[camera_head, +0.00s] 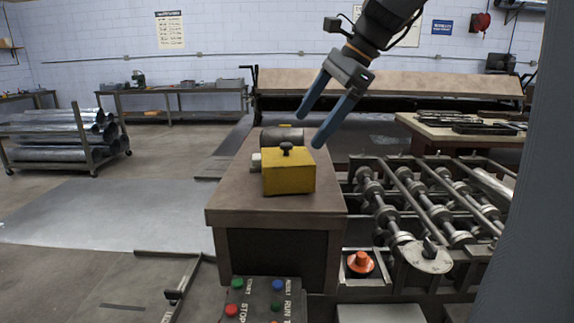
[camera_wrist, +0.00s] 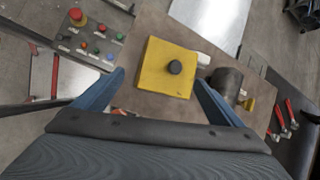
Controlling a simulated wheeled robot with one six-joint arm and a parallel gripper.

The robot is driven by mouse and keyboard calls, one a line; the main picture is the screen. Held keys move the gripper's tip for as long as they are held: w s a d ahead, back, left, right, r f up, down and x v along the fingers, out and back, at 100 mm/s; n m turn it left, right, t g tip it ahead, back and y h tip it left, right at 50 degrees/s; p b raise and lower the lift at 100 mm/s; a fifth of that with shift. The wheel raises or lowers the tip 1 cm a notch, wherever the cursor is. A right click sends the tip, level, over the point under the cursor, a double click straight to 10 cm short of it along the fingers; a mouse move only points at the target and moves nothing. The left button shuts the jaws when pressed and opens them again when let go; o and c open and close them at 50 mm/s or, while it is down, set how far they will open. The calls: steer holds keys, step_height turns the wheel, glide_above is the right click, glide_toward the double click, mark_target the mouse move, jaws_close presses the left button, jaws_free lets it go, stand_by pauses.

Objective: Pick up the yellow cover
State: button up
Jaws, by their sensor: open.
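In the wrist view the cover (camera_wrist: 165,70) lies beyond and partly between the spread fingertips (camera_wrist: 158,76). I see no contact between the fingers and the cover.
A roller machine (camera_head: 425,205) is on the right. A control panel with coloured buttons (camera_head: 262,300) is in front. Pliers with red handles (camera_wrist: 284,122) lie at right.

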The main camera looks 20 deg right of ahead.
mark_target(286, 159)
steer(key=shift+p+x, duration=1.35)
steer(key=shift+x, duration=2.5)
steer(key=shift+w+r, duration=0.1)
steer(key=shift+w, duration=0.05)
steer(key=c, duration=1.8)
